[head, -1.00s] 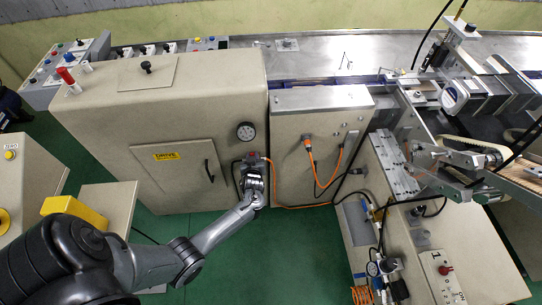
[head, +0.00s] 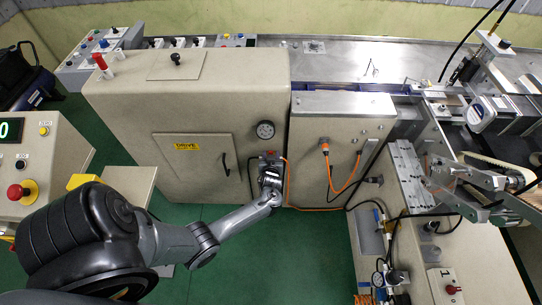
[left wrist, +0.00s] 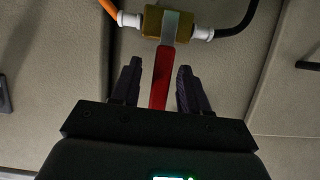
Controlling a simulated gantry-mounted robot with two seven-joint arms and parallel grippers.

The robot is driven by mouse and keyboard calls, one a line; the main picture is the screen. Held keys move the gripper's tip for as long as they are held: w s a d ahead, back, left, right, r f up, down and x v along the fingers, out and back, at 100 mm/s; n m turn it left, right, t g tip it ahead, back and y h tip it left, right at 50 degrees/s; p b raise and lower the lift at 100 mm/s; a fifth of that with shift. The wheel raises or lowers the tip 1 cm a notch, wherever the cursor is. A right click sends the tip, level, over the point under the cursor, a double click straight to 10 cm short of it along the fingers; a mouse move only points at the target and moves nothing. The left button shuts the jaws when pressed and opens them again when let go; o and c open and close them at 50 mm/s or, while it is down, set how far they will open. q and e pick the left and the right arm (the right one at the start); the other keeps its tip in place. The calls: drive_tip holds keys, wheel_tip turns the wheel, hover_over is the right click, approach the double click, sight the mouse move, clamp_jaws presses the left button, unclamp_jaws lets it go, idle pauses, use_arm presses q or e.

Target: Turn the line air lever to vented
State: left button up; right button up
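The line air lever (left wrist: 162,80) has a red grip and a grey top end. It is fixed to a brass valve body (left wrist: 152,21) on the beige cabinet. In the left wrist view the lever points down from the valve, across the line of the hoses. My left gripper (left wrist: 158,72) is open, with one finger on each side of the red grip and small gaps showing. In the head view my left gripper (head: 270,162) is at the cabinet front and hides most of the valve. My right gripper is not in view.
An orange hose (left wrist: 112,8) and a black hose (left wrist: 235,28) join the valve's two ends. A round gauge (head: 265,130) sits above the gripper. The cabinet door with a black handle (head: 224,164) is left of it. Green floor (head: 290,235) lies open below.

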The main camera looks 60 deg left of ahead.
use_arm(q)
drive_tip(key=p+v, duration=0.2)
drive_tip(key=v, duration=0.8)
drive_tip(key=shift+d+r+p, duration=0.2)
drive_tip(key=shift+d+p, duration=0.15)
drive_tip(key=shift+s, duration=0.2)
